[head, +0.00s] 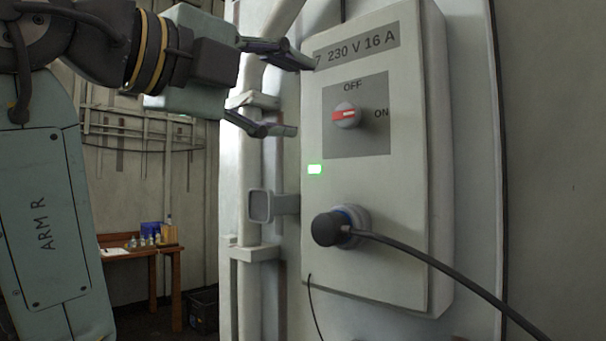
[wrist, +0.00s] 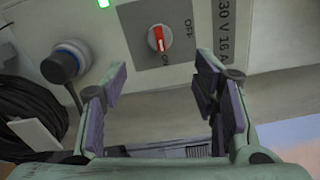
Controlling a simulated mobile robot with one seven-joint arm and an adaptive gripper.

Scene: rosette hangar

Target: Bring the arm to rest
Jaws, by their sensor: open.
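My gripper (head: 306,96) is open and empty in front of the left part of a grey power box (head: 400,220) marked 230 V 16 A. In the wrist view my gripper (wrist: 162,72) has its fingers apart, with the rotary switch (wrist: 157,39) seen beyond them. In the head view the red switch handle (head: 345,115) lies level, in line with the ON mark. A green lamp (head: 314,169) is lit. A black plug (head: 335,228) sits in the socket below the switch, its cable running down right. Contact between fingers and box cannot be told.
A grey bracket (head: 262,205) and vertical pipes (head: 240,180) stand left of the box. A wooden table (head: 140,249) with bottles and a blue item is far back left, a dark crate (head: 202,310) beside it. In the wrist view a coiled black cable (wrist: 30,105) hangs left.

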